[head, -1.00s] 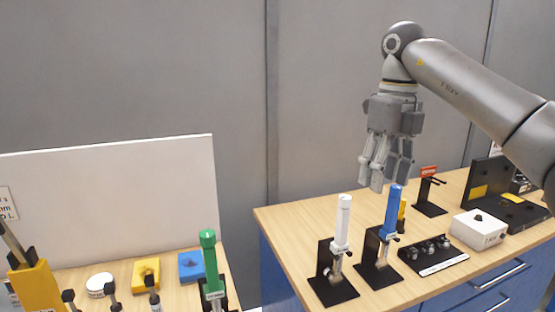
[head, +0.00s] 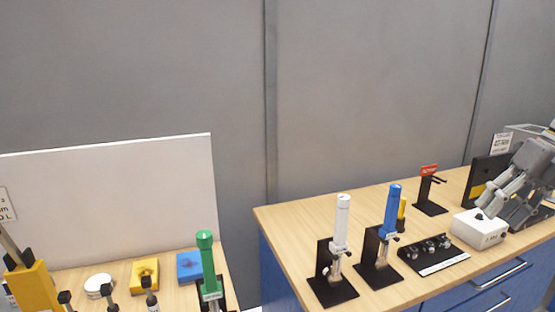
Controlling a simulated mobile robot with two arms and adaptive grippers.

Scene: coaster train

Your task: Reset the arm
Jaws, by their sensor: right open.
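My right gripper (head: 493,204) is at the right edge of the head view, seen over the right end of the wooden bench (head: 290,222). Its fingers point down and to the left, in front of or just above a white box (head: 478,229) with a dark knob; I cannot tell whether they touch it. The gripper is open, with nothing visible between its fingers. Most of my right arm is outside the picture. My left gripper is not in view.
A white cylinder (head: 342,222) and a blue cylinder (head: 391,210) stand upright on black stands. Nearby are a black tray (head: 433,254) and a red-topped stand (head: 429,171). On the left bench are a green cylinder (head: 205,241), yellow block (head: 145,274) and blue block (head: 189,266).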

